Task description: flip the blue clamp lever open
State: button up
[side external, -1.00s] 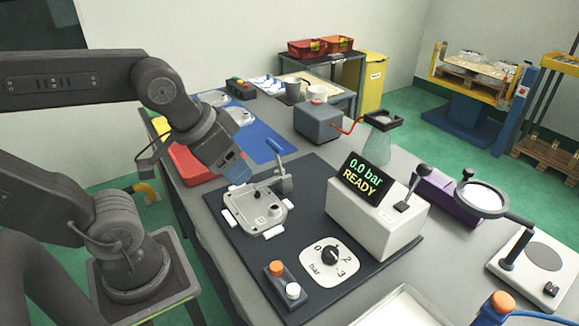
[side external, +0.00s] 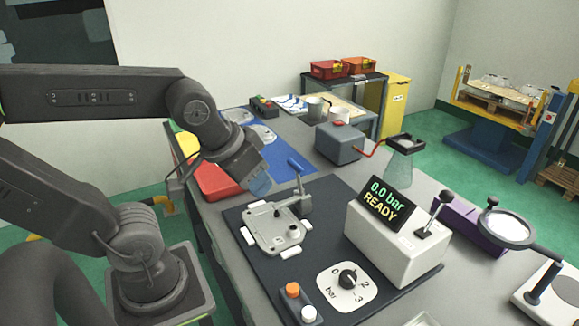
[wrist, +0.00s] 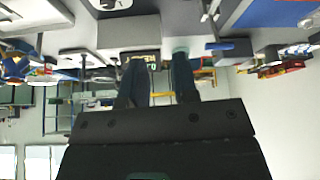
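The blue clamp lever (side external: 299,168) stands on a grey clamp post at the back right edge of the grey casting (side external: 272,230). The casting lies flat on a dark mat (side external: 250,262), with white pads around it. My gripper (side external: 258,186) is just left of the lever and above the casting's back edge, pointing down and to the right. It appears apart from the lever. In the wrist view, its two dark fingers (wrist: 160,82) stand apart with nothing between them.
A dial plate (side external: 347,288) and a button box (side external: 300,303) are in front. A red tray (side external: 215,182) and a blue mat (side external: 283,165) lie behind my gripper.

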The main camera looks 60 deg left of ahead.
jog(key=w+a+f+n+y, duration=0.1)
jog(key=a+n, duration=0.1)
jog(key=n, duration=0.2)
jog(key=w+a+n+y, duration=0.1)
jog(key=a+n, duration=0.2)
jog(key=n, duration=0.1)
jog(key=w+a+f+n+y, duration=0.1)
jog(key=w+a+n+y, duration=0.1)
jog(key=a+n, duration=0.1)
jog(key=shift+a+f+n, duration=0.1)
jog(key=shift+f+n, duration=0.2)
jog(key=shift+n, duration=0.6)
grip_shut()
jog(key=shift+w+a+f+n, duration=0.15)
jog(key=shift+w+a+n, duration=0.2)
jog(key=shift+a+n, duration=0.45)
jog(key=shift+d, duration=0.2)
